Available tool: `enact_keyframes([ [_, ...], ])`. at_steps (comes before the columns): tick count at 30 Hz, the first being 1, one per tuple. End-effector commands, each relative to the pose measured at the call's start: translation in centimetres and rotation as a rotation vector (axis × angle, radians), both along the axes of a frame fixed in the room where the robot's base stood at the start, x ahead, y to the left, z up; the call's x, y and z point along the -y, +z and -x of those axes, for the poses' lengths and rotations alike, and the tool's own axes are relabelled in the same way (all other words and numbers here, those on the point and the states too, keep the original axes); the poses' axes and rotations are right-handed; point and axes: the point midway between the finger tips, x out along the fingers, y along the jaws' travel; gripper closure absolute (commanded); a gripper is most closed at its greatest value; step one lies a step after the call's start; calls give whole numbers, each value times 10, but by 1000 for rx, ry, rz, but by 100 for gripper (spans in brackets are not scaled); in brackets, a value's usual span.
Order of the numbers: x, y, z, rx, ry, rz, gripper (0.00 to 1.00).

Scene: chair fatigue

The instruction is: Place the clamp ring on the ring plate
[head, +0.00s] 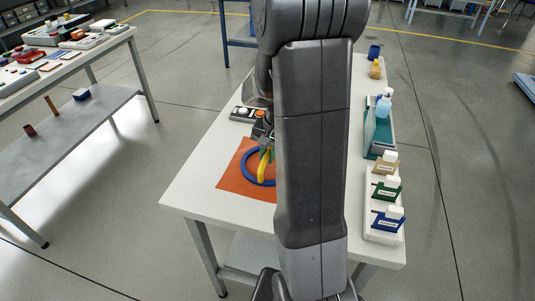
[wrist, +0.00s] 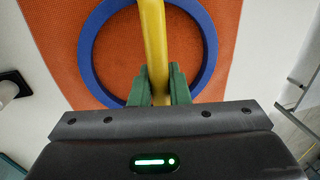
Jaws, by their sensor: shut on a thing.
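My gripper (wrist: 158,88) has its green fingers shut on a curved yellow bar (wrist: 153,40). In the head view the gripper (head: 266,148) is just left of my arm, and the yellow bar (head: 263,170) hangs below it. A blue ring (wrist: 89,62) is beneath the bar, over an orange mat; it also shows in the head view (head: 246,164), partly hidden by my arm. The bar crosses over the ring. I cannot tell whether bar and ring are joined, or whether the ring touches the mat. No separate ring plate can be told apart from the orange mat (head: 232,176).
On the white table (head: 195,190), a small panel with buttons (head: 243,114) lies behind the mat. A teal tray with bottles (head: 371,138) and a white rack of labelled blocks (head: 369,206) line the right side. The table's front left is clear. Another bench (head: 125,38) stands left.

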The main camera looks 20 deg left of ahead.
Motion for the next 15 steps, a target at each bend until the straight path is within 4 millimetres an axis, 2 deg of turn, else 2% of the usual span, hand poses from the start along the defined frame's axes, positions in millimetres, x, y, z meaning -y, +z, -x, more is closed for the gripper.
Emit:
enact_keyframes([
  [7, 0, 0, 0, 2, 1, -1, 100],
  [15, 0, -10, 0, -1, 0, 1, 100],
])
